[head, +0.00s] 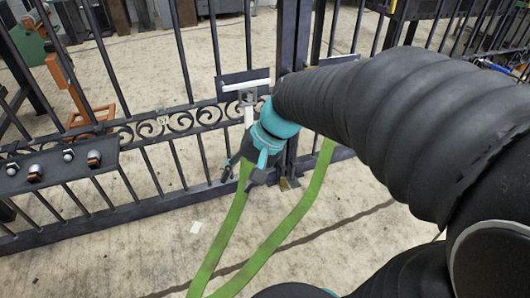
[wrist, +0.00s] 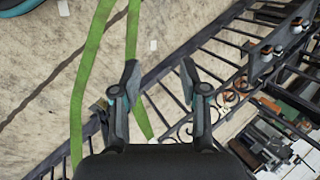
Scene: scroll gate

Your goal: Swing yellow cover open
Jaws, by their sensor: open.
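No yellow cover can be clearly made out in either view. My gripper (wrist: 159,72) is open, with nothing visible between its fingers. In the head view my gripper (head: 243,174) points down in front of the dark metal gate (head: 172,60), left of its thick centre post. A small brass-coloured piece (head: 284,184) sits low by that post; I cannot tell what it is. In the wrist view the gate's bars (wrist: 228,58) run diagonally behind and to the right of the fingers. My arm hides part of the gate.
Green straps (head: 285,232) run across the floor side of the gate, close to my gripper. A dark shelf (head: 75,173) with several metal fittings is at the left. An orange stand (head: 68,75) is behind the bars. The concrete floor (head: 120,255) at lower left is mostly clear.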

